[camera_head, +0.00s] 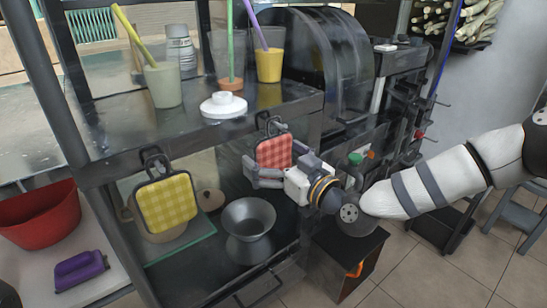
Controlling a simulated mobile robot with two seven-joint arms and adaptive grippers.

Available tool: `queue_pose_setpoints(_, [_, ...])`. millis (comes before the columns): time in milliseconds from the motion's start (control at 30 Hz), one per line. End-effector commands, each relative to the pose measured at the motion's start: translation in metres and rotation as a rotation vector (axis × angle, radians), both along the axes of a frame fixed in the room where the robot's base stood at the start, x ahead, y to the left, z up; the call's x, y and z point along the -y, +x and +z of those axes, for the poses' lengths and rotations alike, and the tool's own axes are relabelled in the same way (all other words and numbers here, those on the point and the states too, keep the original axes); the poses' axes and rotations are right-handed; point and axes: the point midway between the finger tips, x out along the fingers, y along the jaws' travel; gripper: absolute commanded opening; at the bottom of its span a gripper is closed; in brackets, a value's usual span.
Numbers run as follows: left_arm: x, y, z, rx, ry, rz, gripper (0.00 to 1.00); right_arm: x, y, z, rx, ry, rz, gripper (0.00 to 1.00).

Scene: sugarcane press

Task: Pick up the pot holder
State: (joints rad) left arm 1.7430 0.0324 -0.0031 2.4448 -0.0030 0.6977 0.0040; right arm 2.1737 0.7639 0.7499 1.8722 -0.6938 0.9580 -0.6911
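A red checkered pot holder (273,153) with a dark edge hangs from a hook on the front of the dark shelf. A yellow checkered pot holder (167,202) hangs from another hook farther left. My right gripper (262,154) reaches in from the right at the red pot holder. My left gripper is not in view.
The upper shelf (195,130) holds a green cup (162,86), a yellow cup (269,66) and a white lid (223,106). A metal funnel (248,218) stands below. A red bowl (40,216) and purple sponge (80,270) lie left.

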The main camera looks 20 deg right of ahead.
Motion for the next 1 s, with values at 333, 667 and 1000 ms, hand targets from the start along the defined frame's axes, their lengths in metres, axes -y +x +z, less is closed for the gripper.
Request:
queue_pose_setpoints(333, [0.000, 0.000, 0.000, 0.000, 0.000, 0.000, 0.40, 0.000, 0.000, 0.000, 0.000, 0.000, 0.000, 0.51])
queue_pose_setpoints(667, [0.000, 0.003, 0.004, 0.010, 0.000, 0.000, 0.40, 0.000, 0.000, 0.019, 0.004, -0.001, 0.000, 0.51])
queue_pose_setpoints(1000, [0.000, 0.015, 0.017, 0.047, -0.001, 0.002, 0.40, 0.031, -0.082, 0.019, 0.003, 0.002, -0.003, 0.51])
